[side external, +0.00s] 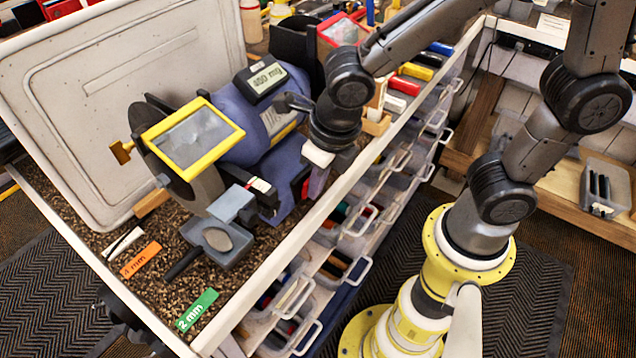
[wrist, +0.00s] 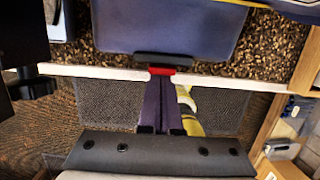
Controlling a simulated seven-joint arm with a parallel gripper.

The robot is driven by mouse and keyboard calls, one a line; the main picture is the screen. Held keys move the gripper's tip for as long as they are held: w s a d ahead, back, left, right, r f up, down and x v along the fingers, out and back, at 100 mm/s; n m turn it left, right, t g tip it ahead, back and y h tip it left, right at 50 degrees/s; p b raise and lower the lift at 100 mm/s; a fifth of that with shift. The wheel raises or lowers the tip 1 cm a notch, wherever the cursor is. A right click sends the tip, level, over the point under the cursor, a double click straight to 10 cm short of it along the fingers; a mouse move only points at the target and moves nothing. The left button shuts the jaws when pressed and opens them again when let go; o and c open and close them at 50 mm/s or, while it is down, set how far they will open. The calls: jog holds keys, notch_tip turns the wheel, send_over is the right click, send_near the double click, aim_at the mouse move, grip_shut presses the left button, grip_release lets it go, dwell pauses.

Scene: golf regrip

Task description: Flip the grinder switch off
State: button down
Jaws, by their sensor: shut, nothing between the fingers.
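The bench grinder (side external: 262,110) has a blue body, a grey wheel and a yellow-framed shield (side external: 193,138). It stands on the gritty top of the bench. Its switch, a red part (side external: 305,187) low on the side facing my arm, shows partly behind my fingers. In the wrist view the red switch (wrist: 161,70) sits below a black bar at the foot of the blue base. My gripper (side external: 316,188) is shut and empty, pointing down beside the switch. Its fingertips (wrist: 160,80) overlap the red part in the wrist view; I cannot tell whether they touch, or the switch's position.
A pale bench rim (side external: 270,261) runs close by my fingers, with several clear drawers (side external: 330,265) below. A digital display (side external: 266,78) sits on top of the grinder. Orange (side external: 141,260) and green (side external: 197,309) labels lie at the front left. A white panel (side external: 120,90) leans behind.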

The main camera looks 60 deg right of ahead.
jog(key=shift+r, duration=0.7)
jog(key=shift+s, duration=0.35)
jog(key=s+v, duration=0.2)
jog(key=v, duration=0.9)
jog(key=shift+s+f, duration=0.15)
jog(key=shift+f, duration=0.1)
jog(key=shift+s+f+g, duration=0.25)
jog(key=shift+f+g, duration=0.25)
jog(key=shift+f, duration=0.15)
